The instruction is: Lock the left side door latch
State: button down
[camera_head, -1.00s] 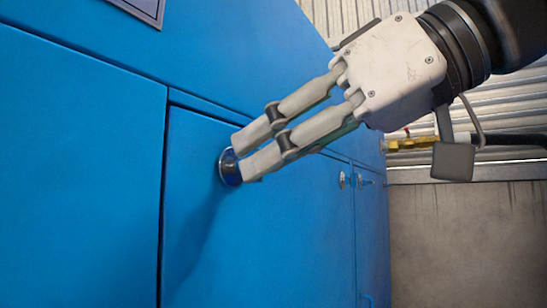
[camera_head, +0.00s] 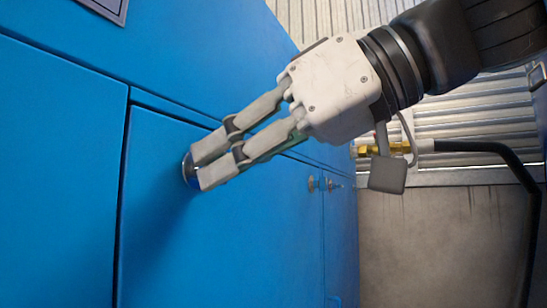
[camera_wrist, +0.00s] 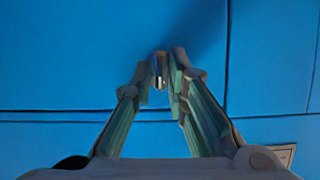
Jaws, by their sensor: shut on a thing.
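The left side door (camera_head: 215,235) is a blue panel lying flush in the blue tank wall, with a dark seam around it. Its latch (camera_head: 187,170) is a small round dark, shiny piece near the door's upper left corner in the head view. My gripper (camera_head: 200,169) reaches in from the upper right, its two grey fingers closed on the latch from both sides. In the wrist view the latch (camera_wrist: 159,66) shows as a narrow dark and metallic strip between the fingertips. The fingers hide most of it, so its turn angle cannot be told.
A second latch (camera_head: 311,184) and more small hardware sit farther right along the blue wall. A brass fitting (camera_head: 367,151) with a black hose (camera_head: 490,148) lies behind my gripper. A corrugated wall stands behind. The blue panel below the latch is clear.

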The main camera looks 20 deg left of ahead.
jog(key=shift+w+f+m+g+y+b, duration=0.15)
jog(key=shift+m+g+y, duration=0.75)
jog(key=shift+m, duration=1.25)
jog(key=shift+w+f+m+g+y+b, duration=0.1)
jog(key=shift+w+m+g+y+b, duration=0.2)
jog(key=shift+m+g, duration=1.45)
jog(key=shift+f+m+g+y+b, duration=0.1)
jog(key=shift+m+g+y, duration=0.6)
jog(key=shift+m, duration=1.9)
jog(key=c, duration=1.7)
grip_release()
